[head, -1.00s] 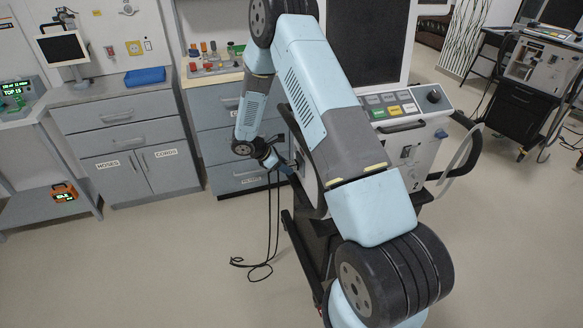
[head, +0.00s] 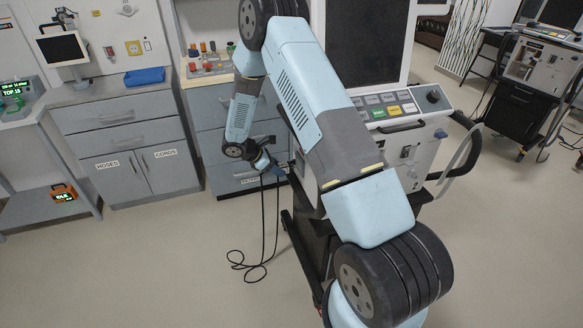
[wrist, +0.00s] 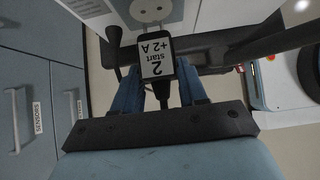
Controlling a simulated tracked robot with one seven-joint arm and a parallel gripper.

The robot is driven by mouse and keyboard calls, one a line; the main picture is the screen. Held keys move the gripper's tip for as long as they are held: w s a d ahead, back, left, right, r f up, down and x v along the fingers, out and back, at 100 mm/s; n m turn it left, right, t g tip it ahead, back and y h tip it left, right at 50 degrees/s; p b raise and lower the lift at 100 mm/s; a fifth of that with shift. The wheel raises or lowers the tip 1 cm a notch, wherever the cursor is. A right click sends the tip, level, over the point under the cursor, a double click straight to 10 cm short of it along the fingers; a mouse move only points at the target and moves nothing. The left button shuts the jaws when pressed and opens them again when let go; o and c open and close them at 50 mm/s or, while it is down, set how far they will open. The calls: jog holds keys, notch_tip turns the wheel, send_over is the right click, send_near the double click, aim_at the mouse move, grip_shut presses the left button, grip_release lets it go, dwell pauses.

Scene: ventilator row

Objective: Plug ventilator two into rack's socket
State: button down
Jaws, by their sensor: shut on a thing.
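My gripper (wrist: 158,82) has its blue fingers closed on a black plug (wrist: 156,57) in the wrist view. The plug has a white label reading "2", "start" and "+2 A". Just past the plug is a pale socket face (wrist: 150,8) with two dark holes, cut off by the top edge. I see a gap between plug and socket. In the head view my gripper (head: 281,166) is beside the left side of the central ventilator (head: 408,150), which stands on a dark cart. A black cord (head: 263,215) hangs from it to the floor. The socket is not clear there.
A dark bar (wrist: 215,50) runs across close behind the plug in the wrist view. Grey cabinets (head: 128,150) labelled HOSES and CORDS stand at the left. Another ventilator (head: 535,75) stands at the far right. The floor left of the cart is clear except for the cord.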

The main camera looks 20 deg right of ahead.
jog(key=shift+a, duration=0.95)
